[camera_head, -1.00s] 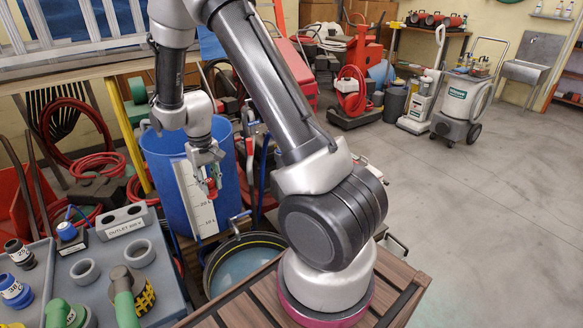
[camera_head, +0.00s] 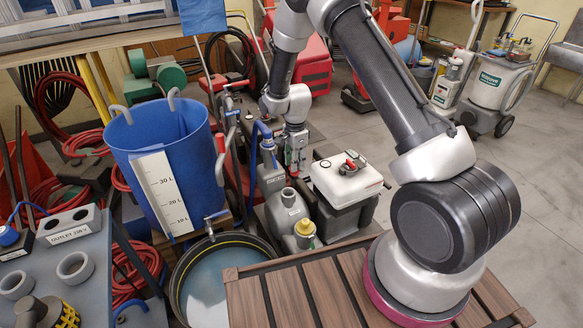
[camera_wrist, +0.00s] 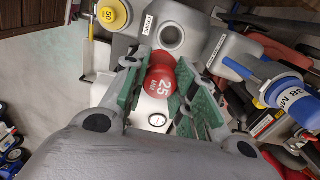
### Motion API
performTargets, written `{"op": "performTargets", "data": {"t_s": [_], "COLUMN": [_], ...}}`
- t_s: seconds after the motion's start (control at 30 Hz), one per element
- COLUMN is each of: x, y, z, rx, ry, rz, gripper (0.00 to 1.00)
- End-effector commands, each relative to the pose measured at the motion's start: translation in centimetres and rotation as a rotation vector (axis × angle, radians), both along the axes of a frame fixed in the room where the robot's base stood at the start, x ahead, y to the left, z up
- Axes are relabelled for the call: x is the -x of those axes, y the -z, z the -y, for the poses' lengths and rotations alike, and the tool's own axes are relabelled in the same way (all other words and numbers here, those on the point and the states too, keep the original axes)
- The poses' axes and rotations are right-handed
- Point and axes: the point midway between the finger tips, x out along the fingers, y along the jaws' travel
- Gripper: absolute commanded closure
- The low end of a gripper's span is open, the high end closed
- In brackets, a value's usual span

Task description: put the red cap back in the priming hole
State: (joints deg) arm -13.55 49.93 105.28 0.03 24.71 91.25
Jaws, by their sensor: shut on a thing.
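The red cap (camera_wrist: 160,84), marked 25 MM, is held between the green-lined fingers of my gripper (camera_wrist: 162,76) in the wrist view. The grey pump body (camera_head: 284,210) has an open round hole on top (camera_head: 288,195). In the wrist view this priming hole (camera_wrist: 172,34) is beside a PRIME label, above the cap in the picture. The cap is apart from the hole.
A yellow-capped port (camera_head: 305,229) stands beside the hole, and a blue 38 MM fitting (camera_wrist: 288,94) is to the right in the wrist view. A white-topped engine (camera_head: 345,178) is right of the pump. A blue barrel (camera_head: 135,175) and a black tub (camera_head: 185,290) stand left.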

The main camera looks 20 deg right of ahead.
Motion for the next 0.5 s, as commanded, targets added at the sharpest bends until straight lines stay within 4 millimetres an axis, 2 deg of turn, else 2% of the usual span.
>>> {"op": "performTargets", "data": {"t_s": [0.1,0.2,0.3,0.5], "x": [-0.8,-1.2,-1.4,-1.5], "y": [2.2,3.3,3.9,4.7], "z": [-1.1,-1.7,-1.9,-2.0], "rx": [0.000,0.000,0.000,0.000], "ry": [0.230,0.361,0.431,0.455], "rz": [-0.002,-0.001,0.000,0.000], "gripper": [1.00,1.00,1.00,1.00]}}
